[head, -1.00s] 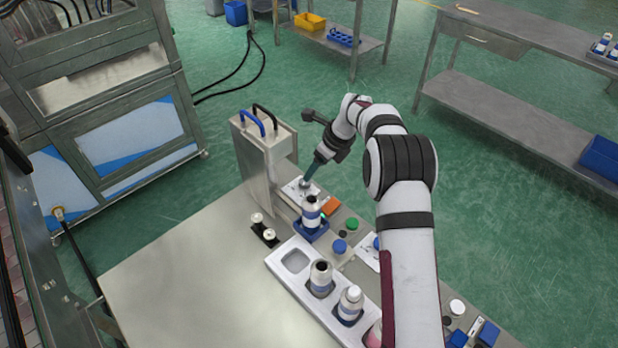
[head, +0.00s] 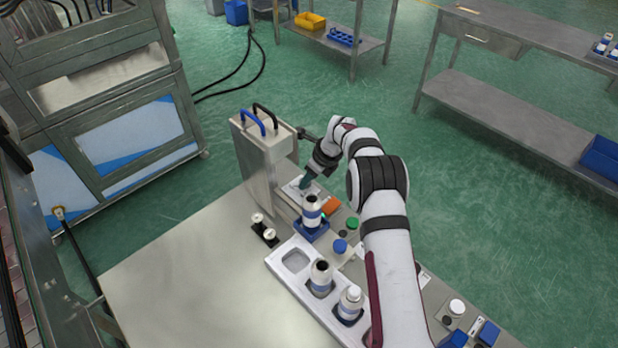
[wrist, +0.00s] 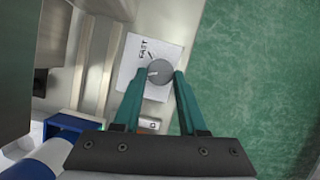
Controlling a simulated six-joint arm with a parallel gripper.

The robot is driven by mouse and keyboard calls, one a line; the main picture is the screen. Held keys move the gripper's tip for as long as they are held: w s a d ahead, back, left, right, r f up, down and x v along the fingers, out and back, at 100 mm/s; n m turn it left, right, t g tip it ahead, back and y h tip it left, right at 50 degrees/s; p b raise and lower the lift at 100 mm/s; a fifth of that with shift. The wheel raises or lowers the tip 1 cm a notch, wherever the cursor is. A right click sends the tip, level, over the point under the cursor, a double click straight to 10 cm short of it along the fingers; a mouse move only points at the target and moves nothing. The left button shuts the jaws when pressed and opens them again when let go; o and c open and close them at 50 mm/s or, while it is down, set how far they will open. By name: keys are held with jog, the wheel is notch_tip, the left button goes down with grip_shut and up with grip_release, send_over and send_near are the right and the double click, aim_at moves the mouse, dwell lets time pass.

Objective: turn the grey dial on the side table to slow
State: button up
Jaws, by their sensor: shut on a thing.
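The grey dial (wrist: 161,70) is a round knob on a white label plate (wrist: 134,58) in the wrist view. No SLOW lettering is legible. My gripper (wrist: 158,75) has its teal fingers on either side of the dial, shut on it. In the head view my gripper (head: 304,183) reaches down to the plate behind the bottle at the press, and its fingers hide the dial there.
A tall metal press housing (head: 256,165) with blue and black handles stands just left of my gripper. A bottle (head: 311,211) sits in a blue holder (head: 309,232) in front. A white tray (head: 281,265) holds bottles nearer. The table's left part is clear.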

grip_shut()
jog(key=n, duration=0.1)
jog(key=n+g, duration=0.1)
jog(key=n, duration=0.2)
jog(key=shift+w+d+n+g+y, duration=0.1)
jog(key=shift+w+n+g+y, duration=0.15)
jog(key=shift+n+g+y, duration=0.05)
jog(key=o, duration=1)
grip_release()
jog(key=shift+v, duration=7.9)
